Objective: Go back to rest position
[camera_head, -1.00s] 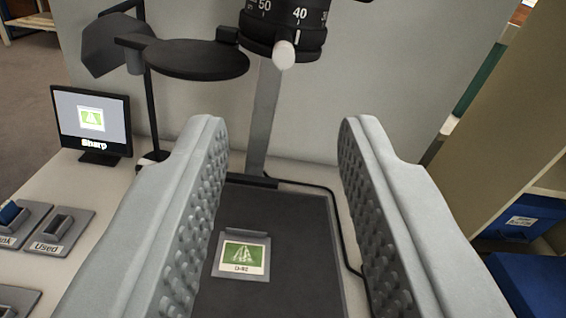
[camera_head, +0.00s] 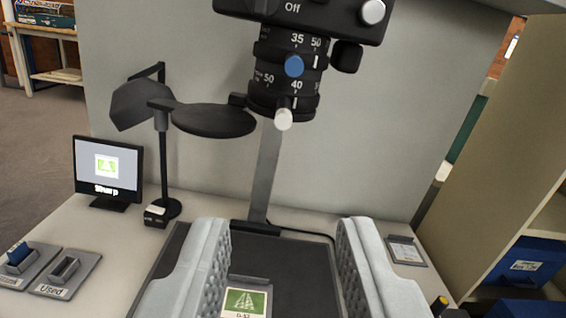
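My gripper (camera_head: 288,262) is open in the lower middle of the view, with its two grey, studded fingers wide apart and nothing between them. Beyond and below the fingers, a card with a green picture (camera_head: 246,302) lies on the dark mat (camera_head: 310,262). The bottom edge of the frame cuts off the card's lower part.
A camera with numbered rings (camera_head: 290,75) hangs on a grey post above the mat. A lamp with a dark disc (camera_head: 213,120) and a monitor reading "Sharp" (camera_head: 107,168) stand left. Slotted trays (camera_head: 65,272) lie front left. A shelf with blue boxes (camera_head: 525,262) stands right.

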